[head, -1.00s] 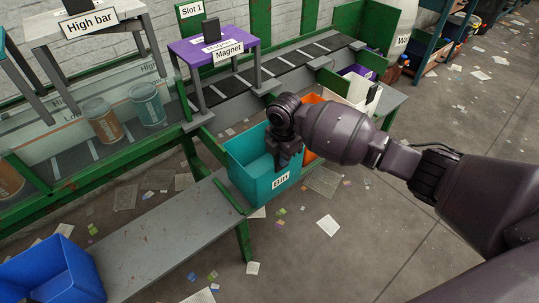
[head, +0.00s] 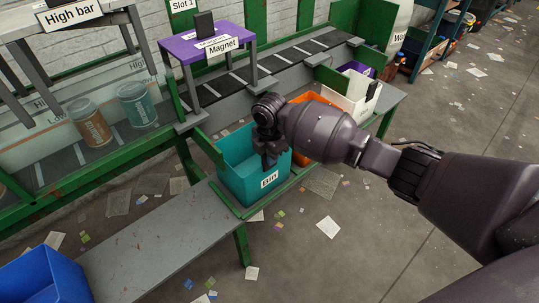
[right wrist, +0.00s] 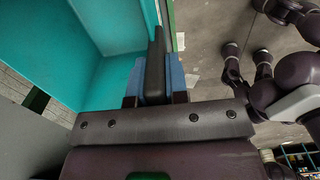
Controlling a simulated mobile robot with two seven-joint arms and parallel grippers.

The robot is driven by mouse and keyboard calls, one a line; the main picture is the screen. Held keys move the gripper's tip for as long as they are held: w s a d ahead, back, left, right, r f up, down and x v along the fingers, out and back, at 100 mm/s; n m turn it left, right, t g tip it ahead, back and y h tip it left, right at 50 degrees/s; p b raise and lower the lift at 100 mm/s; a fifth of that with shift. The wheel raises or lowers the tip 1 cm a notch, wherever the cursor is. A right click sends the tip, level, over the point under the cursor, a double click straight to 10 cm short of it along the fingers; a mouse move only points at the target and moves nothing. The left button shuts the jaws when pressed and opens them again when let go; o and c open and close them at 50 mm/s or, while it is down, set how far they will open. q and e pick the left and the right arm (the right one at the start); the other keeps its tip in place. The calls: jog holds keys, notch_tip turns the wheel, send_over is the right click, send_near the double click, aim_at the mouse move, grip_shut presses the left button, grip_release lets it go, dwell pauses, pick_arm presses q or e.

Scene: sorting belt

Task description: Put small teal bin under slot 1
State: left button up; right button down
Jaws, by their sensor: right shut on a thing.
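The small teal bin (head: 233,178) with a white label stands upright at the green-edged bench below the belt, in front of the purple Magnet stand. The Slot 1 sign (head: 183,5) is on a green post at the top, behind the Magnet stand. Whether the bin's base rests fully on its support is hard to tell. My left gripper is not in view.
An orange bin (head: 303,98) is right beside the teal bin, partly behind my arm, with a white bin (head: 350,95) beyond. A grey bench (head: 150,245) with a blue bin (head: 45,280) lies at lower left. The purple Magnet stand (head: 200,45) straddles the belt. Papers litter the floor.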

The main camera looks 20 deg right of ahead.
jog(key=shift+f, duration=0.15)
jog(key=c, duration=1.5)
grip_release()
jog(key=shift+c, duration=0.2)
jog(key=o, duration=0.4)
notch_tip(320, 180, up, 11)
jog(key=p, duration=0.3)
jog(key=shift+r, duration=0.65)
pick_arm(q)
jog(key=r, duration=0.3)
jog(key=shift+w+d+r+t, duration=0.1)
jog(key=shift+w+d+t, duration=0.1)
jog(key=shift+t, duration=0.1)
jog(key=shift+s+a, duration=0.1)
